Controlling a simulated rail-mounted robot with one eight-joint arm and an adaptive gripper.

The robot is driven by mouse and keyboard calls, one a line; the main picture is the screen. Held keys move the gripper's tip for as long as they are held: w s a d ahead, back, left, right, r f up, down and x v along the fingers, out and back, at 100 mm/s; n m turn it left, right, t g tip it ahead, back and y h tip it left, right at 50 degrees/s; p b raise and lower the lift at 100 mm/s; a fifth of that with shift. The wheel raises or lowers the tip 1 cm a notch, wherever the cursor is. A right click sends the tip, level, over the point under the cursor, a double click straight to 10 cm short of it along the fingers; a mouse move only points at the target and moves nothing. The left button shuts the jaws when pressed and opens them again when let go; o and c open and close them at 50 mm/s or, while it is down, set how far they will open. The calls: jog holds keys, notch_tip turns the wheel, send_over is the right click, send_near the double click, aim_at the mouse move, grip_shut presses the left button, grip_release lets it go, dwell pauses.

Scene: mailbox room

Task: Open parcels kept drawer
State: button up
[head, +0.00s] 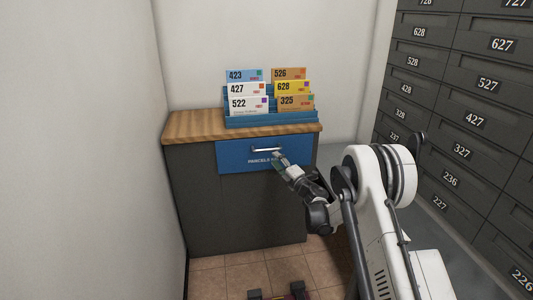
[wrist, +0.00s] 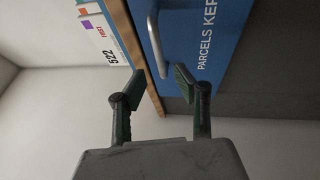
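The parcels kept drawer (head: 232,159) has a blue front with white lettering, high on a dark cabinet, and looks closed. Its silver bar handle (head: 266,149) runs across the upper part of the front. In the wrist view the drawer front (wrist: 205,35) is turned sideways, and the handle (wrist: 154,42) stands out ahead of the fingers. My gripper (head: 276,156) is just in front of the drawer, by the right part of the handle. In the wrist view my gripper (wrist: 159,83) is open, its fingertips apart with nothing held. Contact with the handle cannot be told.
The cabinet has a wooden top (head: 195,122) bearing a blue rack (head: 270,121) of numbered envelopes (head: 248,104). A white wall (head: 80,150) is close on the left. Dark numbered mailboxes (head: 460,130) line the right. Tiled floor (head: 225,277) lies in front.

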aim_at(267, 150)
jog(key=b+x, duration=0.1)
jog(key=x, duration=0.6)
jog(key=shift+w+a+r+b, duration=0.1)
jog(key=shift+w+a+b, duration=0.2)
jog(key=shift+b, duration=0.1)
grip_shut()
